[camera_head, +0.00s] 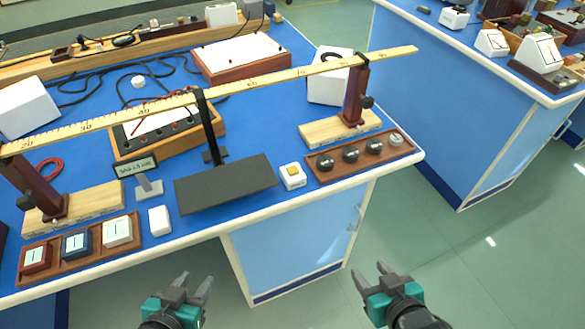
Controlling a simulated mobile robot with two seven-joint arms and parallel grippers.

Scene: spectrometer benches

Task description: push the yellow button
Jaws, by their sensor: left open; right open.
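The yellow button (292,169) sits on top of a small white box (293,180) near the front edge of the blue bench, just right of a dark grey plate. My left gripper (186,284) is open and empty, in front of the bench's front edge and left of the button in the picture. My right gripper (370,273) is open and empty, in front of the bench and to the right of the button. Both grippers are apart from the button and the bench top.
The dark grey plate (225,184) stands left of the button, and a wooden tray of dark knobs (360,157) stands right of it. A long yellow ruler (230,88) spans above the bench on supports. A white block (159,221) and a tray of meters (78,248) lie left.

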